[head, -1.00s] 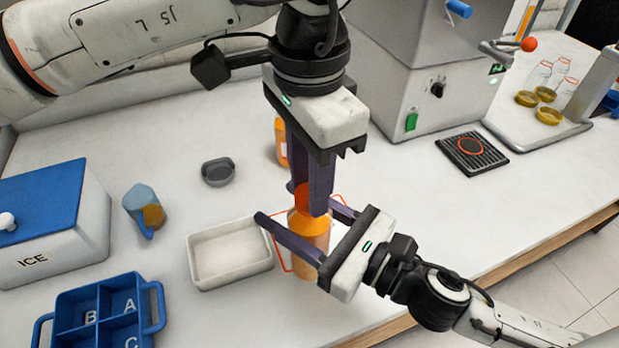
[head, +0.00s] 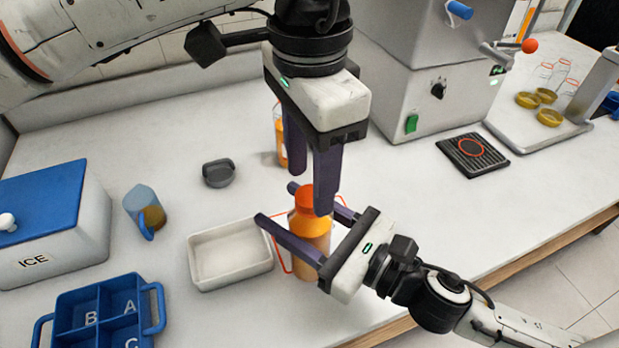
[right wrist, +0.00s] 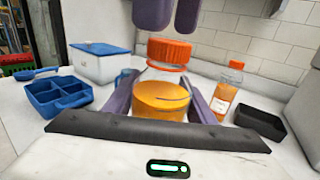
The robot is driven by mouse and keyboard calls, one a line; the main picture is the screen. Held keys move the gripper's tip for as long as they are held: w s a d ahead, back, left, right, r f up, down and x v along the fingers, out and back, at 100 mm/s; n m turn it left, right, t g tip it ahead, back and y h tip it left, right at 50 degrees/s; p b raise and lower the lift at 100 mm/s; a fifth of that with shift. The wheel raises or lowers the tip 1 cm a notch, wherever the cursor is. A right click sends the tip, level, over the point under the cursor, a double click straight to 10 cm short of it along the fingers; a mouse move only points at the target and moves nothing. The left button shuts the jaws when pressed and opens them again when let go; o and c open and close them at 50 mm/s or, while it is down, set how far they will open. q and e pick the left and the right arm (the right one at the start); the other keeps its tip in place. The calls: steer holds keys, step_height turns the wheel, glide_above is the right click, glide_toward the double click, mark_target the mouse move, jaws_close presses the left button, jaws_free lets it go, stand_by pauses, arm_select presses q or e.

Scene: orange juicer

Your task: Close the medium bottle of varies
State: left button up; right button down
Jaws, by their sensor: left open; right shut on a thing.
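The medium bottle (head: 311,240) of orange juice stands upright on the counter with its orange cap (head: 304,197) on the neck. In the right wrist view the bottle (right wrist: 160,97) looks partly filled and the cap (right wrist: 168,52) sits level on it. My right gripper (head: 280,204) is shut around the bottle's body from the right. My left gripper (head: 309,186) points down, open, with its fingers above and beside the cap. In the right wrist view the left fingers (right wrist: 170,16) hang just above the cap, apart from it. How tightly the cap sits cannot be told.
A white tray (head: 205,279) stands left of the bottle. Another orange-capped bottle (right wrist: 227,90) is behind it. A grey lidlike piece (head: 218,173), a blue jug (head: 145,207), an ice box (head: 60,227) and a blue caddy (head: 66,300) stand left. The juicer (head: 430,95) is behind right.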

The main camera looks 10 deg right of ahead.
arm_select(q)
step_height(320, 180, up, 3)
steer(key=shift+f, duration=0.15)
steer(key=shift+c, duration=0.4)
